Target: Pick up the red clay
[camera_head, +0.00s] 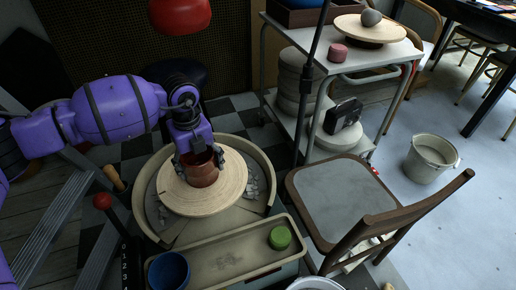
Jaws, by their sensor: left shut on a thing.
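The red clay (203,175) is a reddish-brown lump standing on the round pale wooden disc (225,198) of the pottery wheel. My left gripper (200,163) comes down from above and is shut on the red clay, with a finger on each side. The gripper hides the top of the clay, and I cannot tell whether its base touches the disc. My right gripper is out of view.
A basin rim (262,172) surrounds the disc. In front, a tray (222,262) holds a green block (279,238) and a blue cup (169,271). A chair (342,200) and a cart (352,60) with a pink block (337,52) stand to the right.

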